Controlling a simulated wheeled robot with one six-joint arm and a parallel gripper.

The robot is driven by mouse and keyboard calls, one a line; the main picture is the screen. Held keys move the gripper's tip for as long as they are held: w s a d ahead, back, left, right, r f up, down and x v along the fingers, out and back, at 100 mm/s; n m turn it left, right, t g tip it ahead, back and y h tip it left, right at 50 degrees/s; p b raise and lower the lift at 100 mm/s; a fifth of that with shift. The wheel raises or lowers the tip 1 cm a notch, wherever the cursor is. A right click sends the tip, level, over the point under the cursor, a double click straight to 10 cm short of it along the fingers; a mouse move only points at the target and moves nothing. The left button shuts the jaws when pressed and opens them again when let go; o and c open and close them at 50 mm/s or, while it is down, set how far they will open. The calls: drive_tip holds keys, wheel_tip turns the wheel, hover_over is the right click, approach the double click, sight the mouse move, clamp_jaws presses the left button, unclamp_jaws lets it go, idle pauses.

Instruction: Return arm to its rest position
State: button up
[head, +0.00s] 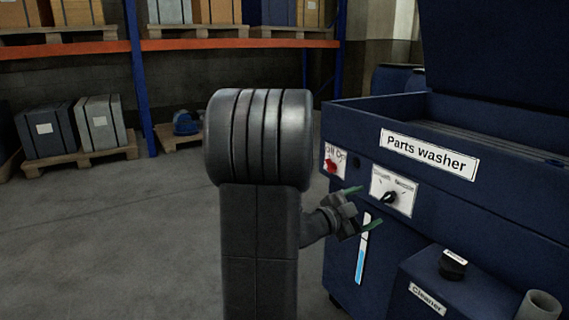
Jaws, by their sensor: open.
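My gripper (366,207) is open and empty, with its two green-tipped fingers apart. It is just in front of the blue parts washer (335,113), below the panel with the black selector knob (390,197). I cannot tell whether the fingertips touch the washer. My arm (259,245) stands upright in the middle of the head view, with its thick rounded joint at the top. It hides part of the floor and shelving behind it.
The washer fills the right side, with a red switch (331,166), a level gauge (362,250) and a black-capped cleaner tank (453,264). Shelving with an orange beam (230,43) and pallets of boxes (45,130) stands behind. Open floor (110,240) lies at left.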

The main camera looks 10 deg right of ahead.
sight(384, 200)
drive_tip(key=x, duration=0.7)
drive_tip(key=shift+s+b, duration=0.1)
drive_tip(key=shift+b, duration=0.25)
drive_tip(key=shift+a+r+n+p, duration=0.15)
drive_tip(key=shift+r+n+p, duration=0.1)
drive_tip(key=shift+n+p, duration=0.6)
drive_tip(key=shift+f+n+p, duration=0.1)
drive_tip(key=shift+n+p, duration=0.85)
drive_tip(key=shift+n, duration=0.3)
drive_tip(key=shift+f+n+p, duration=0.15)
drive_tip(key=shift+n+p, duration=0.2)
drive_tip(key=shift+n, duration=0.25)
drive_tip(key=shift+f+b, duration=0.1)
drive_tip(key=shift+b, duration=0.25)
